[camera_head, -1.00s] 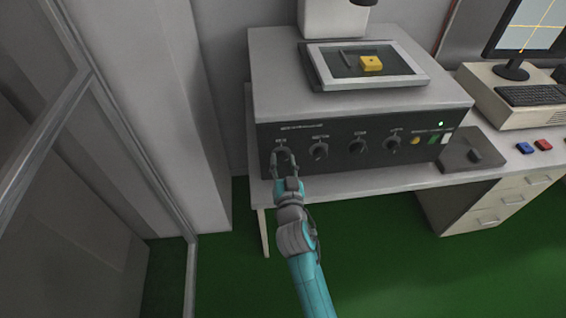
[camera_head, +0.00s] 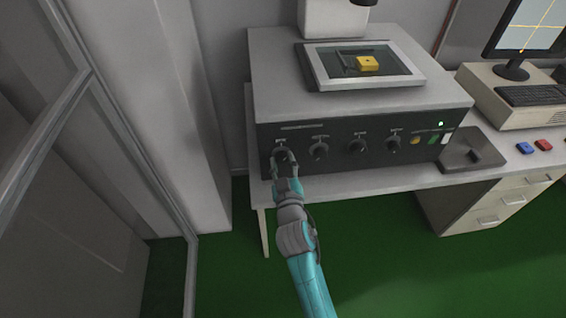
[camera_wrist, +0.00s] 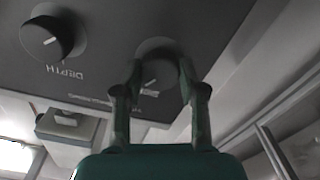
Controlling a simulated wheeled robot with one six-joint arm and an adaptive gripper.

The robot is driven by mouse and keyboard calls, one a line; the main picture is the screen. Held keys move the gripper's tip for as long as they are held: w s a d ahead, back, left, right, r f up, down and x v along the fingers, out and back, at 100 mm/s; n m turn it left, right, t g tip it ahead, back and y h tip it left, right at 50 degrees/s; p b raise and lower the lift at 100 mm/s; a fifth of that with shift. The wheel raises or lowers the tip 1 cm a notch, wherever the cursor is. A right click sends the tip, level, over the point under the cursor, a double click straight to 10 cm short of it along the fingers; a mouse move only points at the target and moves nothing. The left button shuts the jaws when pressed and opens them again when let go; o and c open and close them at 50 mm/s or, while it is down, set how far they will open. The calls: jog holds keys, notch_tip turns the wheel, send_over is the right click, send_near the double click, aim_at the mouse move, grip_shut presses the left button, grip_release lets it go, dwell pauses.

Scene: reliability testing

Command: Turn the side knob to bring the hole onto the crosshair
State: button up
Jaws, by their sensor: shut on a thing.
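My gripper (camera_head: 285,160) is at the leftmost round black knob (camera_head: 280,154) on the dark front panel of the grey machine. In the wrist view, my gripper's two fingers (camera_wrist: 161,78) are shut on this knob (camera_wrist: 158,62), one on each side. The knob's white pointer mark shows between them. A yellow block (camera_head: 367,64) lies on the framed glass stage (camera_head: 400,62) on top of the machine; its hole is too small to make out clearly. The monitor (camera_head: 535,28) at the upper right shows yellow-orange crossing lines and a small orange dot.
More knobs sit along the panel to the right, including this one (camera_head: 319,151); the wrist view shows one labelled DEPTH (camera_wrist: 47,38). A green lamp is lit. A keyboard (camera_head: 530,95), a dark control pad (camera_head: 473,155) and blue and red buttons are on the right. A glazed frame stands at left.

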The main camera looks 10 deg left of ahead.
jog(key=n, duration=0.6)
jog(key=shift+n, duration=0.3)
dwell(0.5)
jog(key=o, duration=1.1)
jog(key=shift+o, duration=0.2)
jog(key=v, duration=1.2)
